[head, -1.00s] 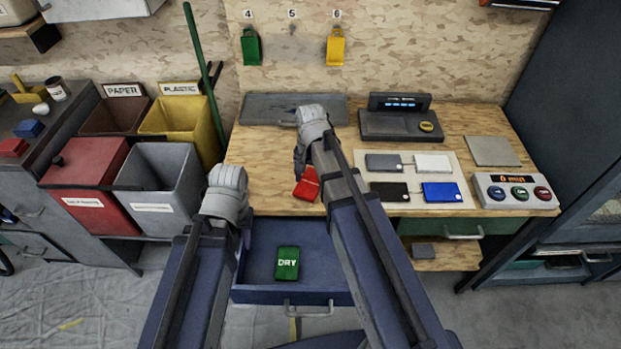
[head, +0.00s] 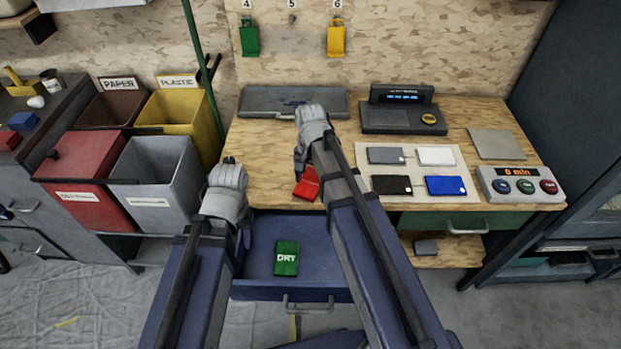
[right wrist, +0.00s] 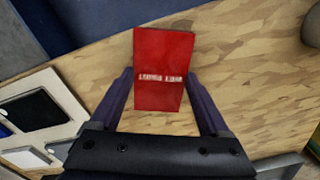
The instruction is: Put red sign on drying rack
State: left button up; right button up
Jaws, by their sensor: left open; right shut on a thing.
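The red sign (head: 306,185) is in my right gripper (head: 302,168), over the workbench's front edge by the open blue drawer. In the right wrist view, the red sign (right wrist: 163,55) sits between both fingers, with small white lettering across its face. My left gripper (head: 243,235) is open over the left side of the drawer, its fingers mostly hidden behind its wrist. On the wall, a green tag (head: 249,38) hangs under 4 and a yellow tag (head: 336,38) under 6; the peg (head: 292,18) under 5 is bare. I cannot tell which thing is the drying rack.
The open drawer (head: 265,290) holds a green sign marked DRY (head: 286,259). A grey tray (head: 260,103) lies at the bench's back. A scale-like device (head: 385,118), a mat with several cards (head: 413,155) and a button box (head: 522,186) stand right. Bins stand left.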

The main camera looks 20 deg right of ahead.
aim_at(311, 183)
jog(key=shift+f+b, duration=0.4)
jog(key=shift+f, duration=0.1)
jog(key=o, duration=1.3)
jog(key=shift+r, duration=0.1)
notch_tip(311, 183, up, 8)
jog(key=p, duration=0.8)
